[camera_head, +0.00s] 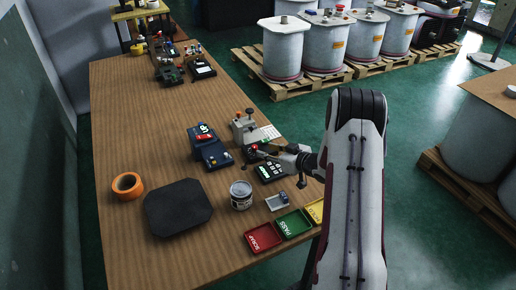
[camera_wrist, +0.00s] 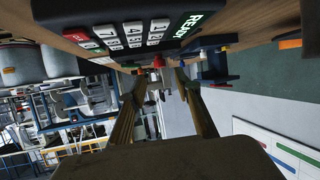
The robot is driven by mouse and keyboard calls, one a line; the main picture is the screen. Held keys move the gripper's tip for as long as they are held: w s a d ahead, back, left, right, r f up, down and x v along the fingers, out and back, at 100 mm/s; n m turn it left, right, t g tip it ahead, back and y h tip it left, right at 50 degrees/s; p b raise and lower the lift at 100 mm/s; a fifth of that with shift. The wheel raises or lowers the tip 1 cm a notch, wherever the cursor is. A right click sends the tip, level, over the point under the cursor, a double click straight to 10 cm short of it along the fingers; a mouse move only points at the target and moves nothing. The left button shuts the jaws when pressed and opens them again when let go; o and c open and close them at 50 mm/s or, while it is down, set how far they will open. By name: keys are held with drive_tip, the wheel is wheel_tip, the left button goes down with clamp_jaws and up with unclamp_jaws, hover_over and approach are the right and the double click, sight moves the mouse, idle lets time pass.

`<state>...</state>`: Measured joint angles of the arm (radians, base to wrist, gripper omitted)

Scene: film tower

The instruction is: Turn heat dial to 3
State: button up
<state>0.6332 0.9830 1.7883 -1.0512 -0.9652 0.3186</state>
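My gripper (camera_head: 268,153) reaches in from the right, low over the table's right side, beside a small dark box with a red button (camera_head: 255,148). In the wrist view my gripper (camera_wrist: 160,74) has its two fingers apart, with nothing held between them. A small red knob or button (camera_wrist: 158,62) shows just beyond the fingertips, roughly between them. A grey press-like machine (camera_head: 244,126) stands behind the dark box. I cannot make out a dial marked for heat or its setting; it may be hidden or too small.
A black keypad (camera_head: 270,172) lies just in front of my gripper; it fills the top of the wrist view (camera_wrist: 120,32). A blue device (camera_head: 210,152) stands to the left. A tin (camera_head: 240,195), a red tray (camera_head: 263,238) and a green tray (camera_head: 293,223) are nearer.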

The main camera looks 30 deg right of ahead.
sight(255, 147)
drive_tip(key=shift+x, duration=3.15)
clamp_jaws()
